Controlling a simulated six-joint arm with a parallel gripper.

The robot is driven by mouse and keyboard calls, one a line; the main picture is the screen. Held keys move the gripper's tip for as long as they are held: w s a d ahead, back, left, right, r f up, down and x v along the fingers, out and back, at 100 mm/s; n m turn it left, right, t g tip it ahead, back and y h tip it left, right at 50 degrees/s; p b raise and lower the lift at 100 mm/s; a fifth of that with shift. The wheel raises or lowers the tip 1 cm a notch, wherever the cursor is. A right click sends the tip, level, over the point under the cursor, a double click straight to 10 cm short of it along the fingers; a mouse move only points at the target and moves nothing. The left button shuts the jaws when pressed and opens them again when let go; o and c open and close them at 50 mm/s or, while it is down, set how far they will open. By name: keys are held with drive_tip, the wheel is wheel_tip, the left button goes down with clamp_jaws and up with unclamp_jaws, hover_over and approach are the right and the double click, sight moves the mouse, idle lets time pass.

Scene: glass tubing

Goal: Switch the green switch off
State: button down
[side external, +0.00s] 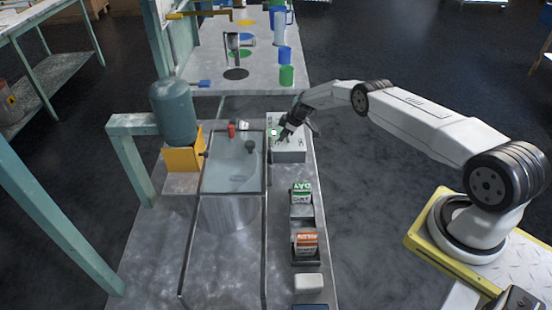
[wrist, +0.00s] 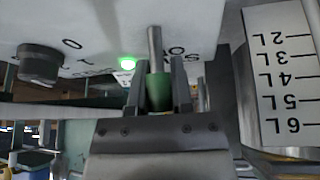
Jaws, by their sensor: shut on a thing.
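The green switch (wrist: 159,92) is a metal lever with a green tip, standing out from a white panel (wrist: 215,18) in the wrist view. My gripper (wrist: 159,88) has one finger on each side of the green tip and is shut on it. A green lamp (wrist: 127,63) glows on the panel to the left of the lever. In the side view my gripper (side external: 285,134) is at the white control box (side external: 291,154), where the green lamp (side external: 274,132) also shows lit. The switch itself is hidden there by the gripper.
A black knob (wrist: 40,63) sits on the panel left of the lamp. A scale marked in litres (wrist: 282,75) stands at the right of the wrist view. In the side view, a glass-topped tank (side external: 232,168) lies left of the box, and cartons (side external: 305,242) stand in front.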

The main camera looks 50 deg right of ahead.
drive_tip(key=shift+s+d+r+t+y, duration=0.1)
drive_tip(key=shift+s+d+t+y, duration=0.15)
drive_tip(key=shift+t+y, duration=0.5)
drive_tip(key=shift+s+d+r+t+y, duration=0.1)
drive_tip(key=shift+s+d+t+y, duration=0.1)
drive_tip(key=shift+t+y, duration=0.5)
drive_tip(key=shift+s+d+r+t+y, duration=0.1)
drive_tip(key=shift+s+d+t+y, duration=0.15)
drive_tip(key=shift+t+y, duration=0.45)
drive_tip(key=shift+m, duration=0.3)
drive_tip(key=c, duration=0.5)
unclamp_jaws()
drive_tip(key=shift+s+d+r+t, duration=0.1)
drive_tip(key=shift+s+d+t, duration=0.1)
drive_tip(key=shift+t, duration=0.05)
drive_tip(key=v, duration=0.7)
drive_tip(key=shift+s+d+r, duration=0.1)
